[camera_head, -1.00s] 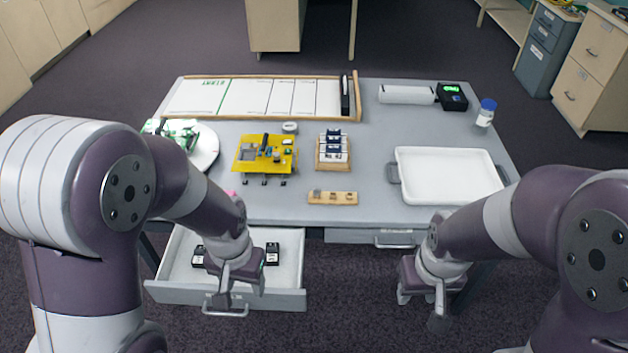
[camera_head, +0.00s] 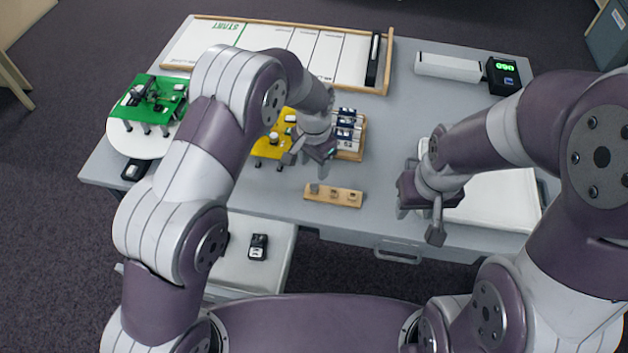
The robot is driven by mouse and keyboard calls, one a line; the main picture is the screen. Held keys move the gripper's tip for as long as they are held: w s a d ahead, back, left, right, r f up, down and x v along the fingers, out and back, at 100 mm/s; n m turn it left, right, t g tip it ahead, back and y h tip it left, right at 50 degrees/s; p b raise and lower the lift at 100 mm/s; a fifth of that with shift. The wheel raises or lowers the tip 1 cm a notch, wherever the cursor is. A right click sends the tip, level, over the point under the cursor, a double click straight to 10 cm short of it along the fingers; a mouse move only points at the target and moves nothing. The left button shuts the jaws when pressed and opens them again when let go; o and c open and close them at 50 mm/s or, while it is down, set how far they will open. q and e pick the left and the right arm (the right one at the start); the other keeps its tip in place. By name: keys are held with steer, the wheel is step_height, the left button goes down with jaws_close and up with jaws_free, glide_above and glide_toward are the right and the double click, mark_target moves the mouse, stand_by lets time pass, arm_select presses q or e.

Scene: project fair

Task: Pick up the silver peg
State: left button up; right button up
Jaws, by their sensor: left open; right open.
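A small wooden strip (camera_head: 321,197) lies near the front edge of the table and holds several small pieces. A grey, silver-looking piece (camera_head: 314,188) stands at its left end and may be the silver peg; it is too small to be sure. My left gripper (camera_head: 306,167) is open and empty, just above and behind the strip's left end, with its fingers pointing down. My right gripper (camera_head: 419,224) is open and empty, to the right of the strip over the table's front edge.
A yellow board (camera_head: 268,147) and a wooden rack (camera_head: 351,150) stand behind the strip, partly hidden by my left arm. A green board (camera_head: 148,103) is at left. A white tray (camera_head: 500,200) lies partly behind my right arm. A drawer (camera_head: 245,272) is open below the table.

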mark_target(314, 185)
arm_select(q)
step_height(314, 185, down, 8)
steer(key=shift+f+p, duration=0.1)
steer(key=shift+p, duration=0.5)
steer(key=shift+w+f, duration=0.1)
steer(key=shift+f, duration=0.1)
jaws_close()
